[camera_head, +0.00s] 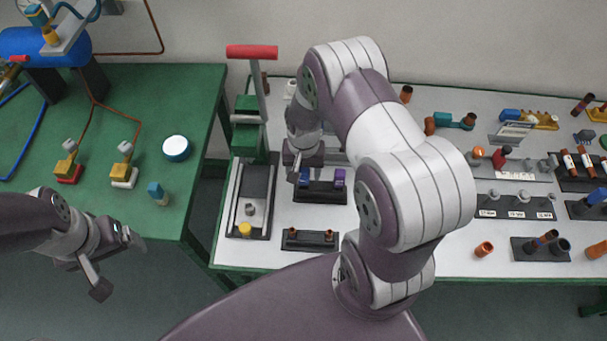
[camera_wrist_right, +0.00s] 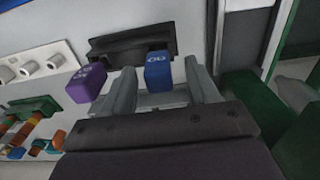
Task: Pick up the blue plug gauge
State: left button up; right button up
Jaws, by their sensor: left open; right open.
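The blue plug gauge (camera_wrist_right: 158,71) shows in the right wrist view as a blue block with pale marks on its end, at a dark holder (camera_wrist_right: 130,45). My right gripper (camera_wrist_right: 160,68) is open, with one finger on each side of it. Gaps show beside the block, and contact cannot be told. In the head view my right gripper (camera_head: 302,165) is over the left part of the dark holder (camera_head: 322,195) and hides part of it. A purple gauge (camera_wrist_right: 86,83) stands beside the blue one. My left gripper (camera_head: 121,266) is open and empty at the lower left.
A green press with a red handle (camera_head: 252,52) stands left of the holder. A low dark rack (camera_head: 309,240) lies in front. Several gauges and racks cover the right of the white table. A green table (camera_head: 150,95) stands at left, with a gap between tables.

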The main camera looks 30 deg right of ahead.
notch_tip(320, 180, down, 2)
jog(key=shift+d+f, duration=0.1)
jog(key=c, duration=0.9)
